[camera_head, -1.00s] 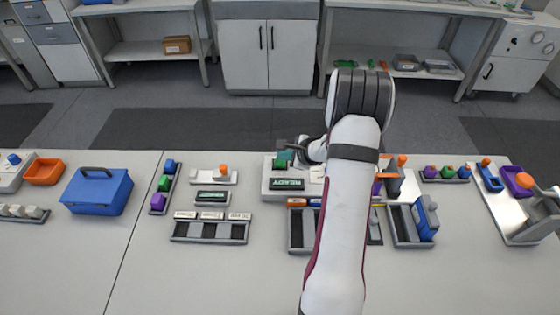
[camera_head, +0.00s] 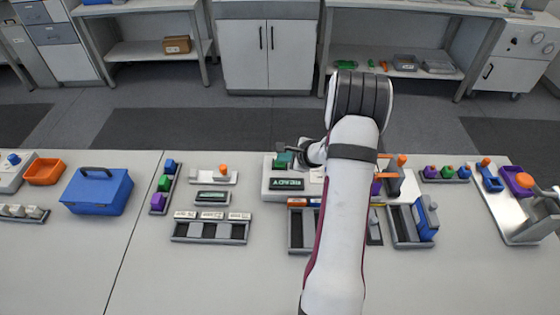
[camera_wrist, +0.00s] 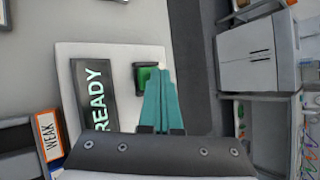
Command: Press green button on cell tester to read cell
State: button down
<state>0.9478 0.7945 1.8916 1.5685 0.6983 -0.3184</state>
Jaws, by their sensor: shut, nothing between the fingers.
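The cell tester (camera_head: 269,190) is a pale box in the middle of the bench. Its dark display (camera_head: 286,184) reads READY, and the display shows large in the wrist view (camera_wrist: 95,92). The green button (camera_wrist: 146,76) sits in a dark frame beside the display. My gripper (camera_wrist: 155,71) is shut and empty, its teal fingers together. The fingertips overlap the button's edge in the wrist view; whether they touch it I cannot tell. In the head view my gripper (camera_head: 284,159) is over the tester's back part and covers the button.
In front of the tester are trays, one with a label reading WEAK (camera_wrist: 48,137). A small holder with an orange knob (camera_head: 222,168) stands to the left. A metal stand with an orange top (camera_head: 402,160) is close on the right. A blue case (camera_head: 97,193) stands further left.

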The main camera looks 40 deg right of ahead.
aim_at(283, 164)
jog(key=shift+f, duration=0.15)
dwell(0.4)
jog(key=shift+r, duration=0.9)
jog(key=shift+r, duration=2.55)
